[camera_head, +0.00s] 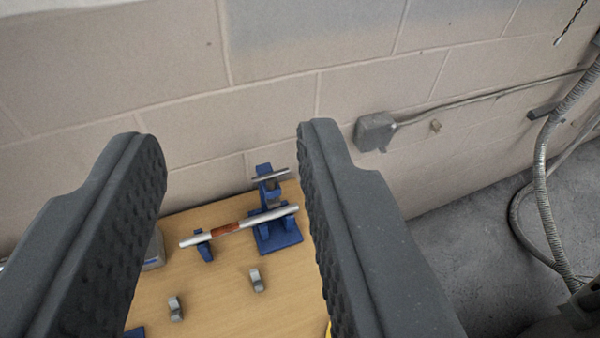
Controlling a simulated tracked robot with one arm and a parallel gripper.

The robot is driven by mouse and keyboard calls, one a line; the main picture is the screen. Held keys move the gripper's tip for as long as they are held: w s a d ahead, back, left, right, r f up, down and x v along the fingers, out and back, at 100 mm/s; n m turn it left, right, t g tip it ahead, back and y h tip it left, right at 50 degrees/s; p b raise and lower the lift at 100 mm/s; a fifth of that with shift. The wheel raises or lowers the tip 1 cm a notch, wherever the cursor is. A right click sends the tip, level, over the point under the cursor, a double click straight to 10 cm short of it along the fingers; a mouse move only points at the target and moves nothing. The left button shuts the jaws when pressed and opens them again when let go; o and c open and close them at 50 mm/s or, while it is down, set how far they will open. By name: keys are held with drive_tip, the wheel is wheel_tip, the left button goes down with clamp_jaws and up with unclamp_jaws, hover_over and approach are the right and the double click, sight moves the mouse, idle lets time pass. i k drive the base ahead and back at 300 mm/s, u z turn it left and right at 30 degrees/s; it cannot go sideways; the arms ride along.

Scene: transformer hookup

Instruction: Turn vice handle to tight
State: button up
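A small blue vice (279,240) stands on a wooden table near the wall, seen between my fingers. A thin grey handle bar (271,175) shows at its upper end. A silver rod with a brown-red band (228,229) lies across the vice, its left end over a small blue support (204,246). My gripper (233,150) is open and empty, with its two dark ribbed fingers wide apart. The fingers are in front of the table and touch nothing that I can see. Whether the vice is tight cannot be told.
Two small grey clips (257,280) (176,309) stand on the wooden table (215,300). A grey block (153,252) is partly hidden behind the left finger. A block wall (400,80) with a junction box (375,131) is behind; flexible conduit (541,170) hangs at the right.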

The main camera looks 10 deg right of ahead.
sight(271, 178)
drive_tip(key=u, duration=1.8)
drive_tip(key=k, duration=1.05)
drive_tip(key=z, duration=1.35)
drive_tip(key=i, duration=1)
drive_tip(key=u, duration=0.05)
